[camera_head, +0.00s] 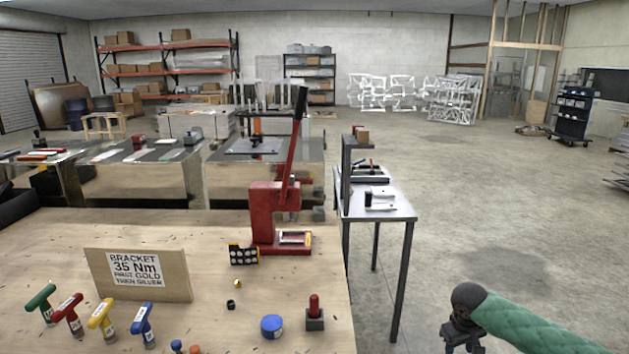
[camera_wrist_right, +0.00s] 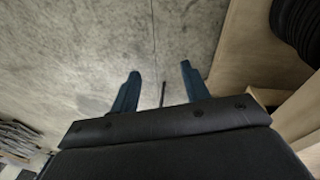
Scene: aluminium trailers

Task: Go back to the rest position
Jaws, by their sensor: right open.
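My right gripper (camera_wrist_right: 159,82) is open in the right wrist view. Its two blue fingers are apart with nothing between them, over bare concrete floor. In the head view my right arm, in a green quilted sleeve, comes in from the lower right. Its dark wrist and gripper (camera_head: 462,335) hang beside the wooden workbench (camera_head: 215,232), clear of its right edge, and the fingertips cannot be made out there. My left gripper is not in view; a dark shape at the far left edge of the head view shows no fingers.
The workbench holds a red press (camera_head: 275,215), a bracket sign (camera_head: 138,274), several coloured T-handle tools, a blue-lidded jar (camera_head: 271,326) and a red-handled tool (camera_head: 314,313). A grey metal table (camera_head: 392,207) stands beyond its right edge. Floor to the right is open.

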